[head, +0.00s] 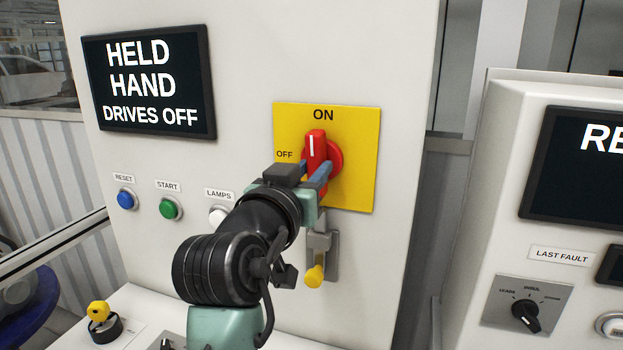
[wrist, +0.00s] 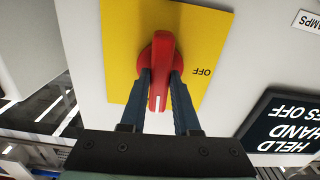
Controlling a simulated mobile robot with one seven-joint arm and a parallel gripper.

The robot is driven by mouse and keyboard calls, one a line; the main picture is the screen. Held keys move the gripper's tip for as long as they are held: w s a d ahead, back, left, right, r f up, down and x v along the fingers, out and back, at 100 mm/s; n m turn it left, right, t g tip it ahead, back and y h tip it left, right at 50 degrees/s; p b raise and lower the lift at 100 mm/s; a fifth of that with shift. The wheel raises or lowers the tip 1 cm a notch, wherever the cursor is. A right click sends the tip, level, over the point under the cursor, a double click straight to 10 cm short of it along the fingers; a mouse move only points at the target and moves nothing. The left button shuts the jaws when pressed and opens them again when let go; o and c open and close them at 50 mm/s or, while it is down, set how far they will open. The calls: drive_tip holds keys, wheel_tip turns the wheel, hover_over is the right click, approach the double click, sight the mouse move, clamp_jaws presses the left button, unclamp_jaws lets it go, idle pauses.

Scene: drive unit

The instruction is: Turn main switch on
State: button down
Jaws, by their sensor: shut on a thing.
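The main switch has a red handle (head: 316,148) on a yellow plate (head: 357,122) marked ON at the top and OFF at the left. The handle stands upright, its white mark pointing up toward ON. My gripper (head: 314,174) is shut on the handle, reaching in from below left. In the wrist view, the blue fingers of my gripper (wrist: 161,92) lie on both sides of the red handle (wrist: 159,60). That view is turned over, with OFF upside down and the white mark at the lower end. My gripper hides part of the handle in the head view.
A grey latch with a yellow knob (head: 314,276) is just below the plate. Blue RESET (head: 126,199), green START (head: 170,208) and white LAMPS (head: 219,215) buttons are at left. A screen (head: 150,82) reads HELD, HAND, DRIVES OFF. Another cabinet (head: 505,170) stands at right.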

idle(0.4)
drive_tip(key=c, duration=0.6)
unclamp_jaws()
drive_tip(key=shift+c, duration=0.2)
drive_tip(key=b+v, duration=0.3)
drive_tip(key=v, duration=1)
drive_tip(key=s+d+r+n+t+y, duration=0.1)
drive_tip(key=s+d+r+t+y, duration=0.1)
drive_tip(key=s+r+t, duration=0.3)
drive_tip(key=s+d+r+n+t+y+p, duration=0.1)
drive_tip(key=s+r+t, duration=0.4)
drive_tip(key=r, duration=0.7)
drive_tip(key=d+n+y, duration=0.1)
drive_tip(key=y, duration=0.1)
drive_tip(key=shift+s+d+y, duration=0.15)
drive_tip(key=shift+s+y, duration=0.15)
drive_tip(key=shift+s, duration=0.1)
